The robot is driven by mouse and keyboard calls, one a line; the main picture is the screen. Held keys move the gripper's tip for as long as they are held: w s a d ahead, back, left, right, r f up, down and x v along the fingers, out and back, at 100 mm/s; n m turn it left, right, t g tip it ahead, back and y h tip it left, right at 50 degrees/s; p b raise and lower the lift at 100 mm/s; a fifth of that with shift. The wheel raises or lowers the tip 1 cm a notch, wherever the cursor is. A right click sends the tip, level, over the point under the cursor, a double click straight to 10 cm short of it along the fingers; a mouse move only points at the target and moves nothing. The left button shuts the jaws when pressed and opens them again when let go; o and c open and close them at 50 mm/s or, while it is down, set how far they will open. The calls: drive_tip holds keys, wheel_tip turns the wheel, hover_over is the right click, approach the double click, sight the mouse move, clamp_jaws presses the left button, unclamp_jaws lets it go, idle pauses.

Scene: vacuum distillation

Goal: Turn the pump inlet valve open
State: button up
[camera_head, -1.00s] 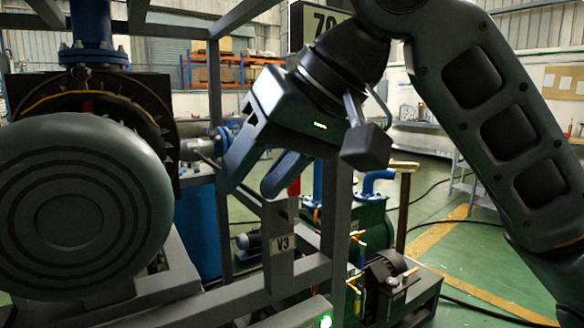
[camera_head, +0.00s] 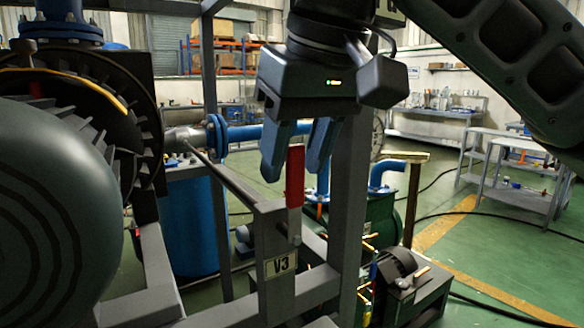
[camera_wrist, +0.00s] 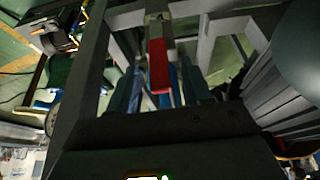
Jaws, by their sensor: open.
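A valve lever with a red handle (camera_head: 295,176) stands upright above a grey frame post bearing a V3 tag (camera_head: 280,265). My gripper (camera_head: 295,166) points down with its two blue-grey fingers apart, one on each side of the red handle's upper part in the head view. The wrist view also shows the red handle (camera_wrist: 159,66) between the open fingers (camera_wrist: 160,92). I cannot tell whether either finger touches it. The valve body under the lever is not clearly visible.
Grey frame bars surround the lever, with an upright post (camera_head: 350,190) close on its right. A large round dark machine (camera_head: 50,200) fills the left. A blue tank (camera_head: 190,225) and a green pump unit (camera_head: 380,220) stand behind.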

drive_tip(key=shift+x, duration=1.15)
clamp_jaws()
